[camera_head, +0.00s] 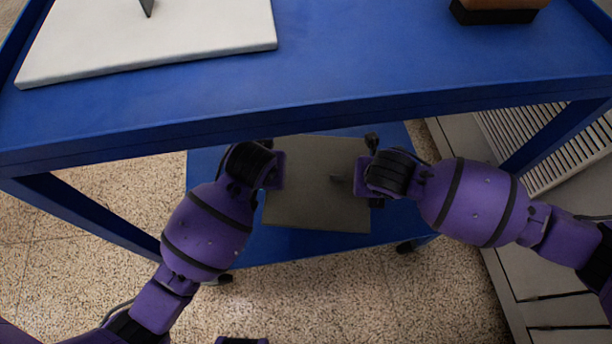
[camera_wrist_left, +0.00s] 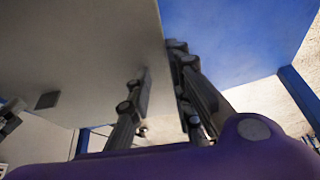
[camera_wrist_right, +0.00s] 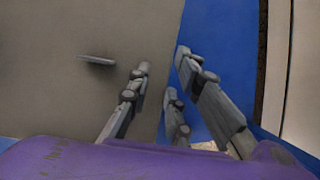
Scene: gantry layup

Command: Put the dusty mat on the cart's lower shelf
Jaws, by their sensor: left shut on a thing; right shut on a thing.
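The dusty mat (camera_head: 315,205) is a flat grey-brown square with a small raised tab, seen over the cart's blue lower shelf (camera_head: 285,246). My left gripper (camera_head: 274,172) is shut on its left edge and my right gripper (camera_head: 364,178) on its right edge. In the left wrist view the fingers (camera_wrist_left: 160,62) straddle the edge of the mat (camera_wrist_left: 95,45). In the right wrist view the fingers (camera_wrist_right: 163,62) straddle the mat (camera_wrist_right: 80,95) with blue behind. The mat looks roughly level; whether it touches the shelf I cannot tell.
The cart's blue upper shelf (camera_head: 350,70) overhangs the arms and hides the lower shelf's far part. A white panel (camera_head: 160,45) and a brown-and-black block (camera_head: 497,8) lie on it. Cart posts stand either side. A pale slatted unit (camera_head: 530,140) is at right.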

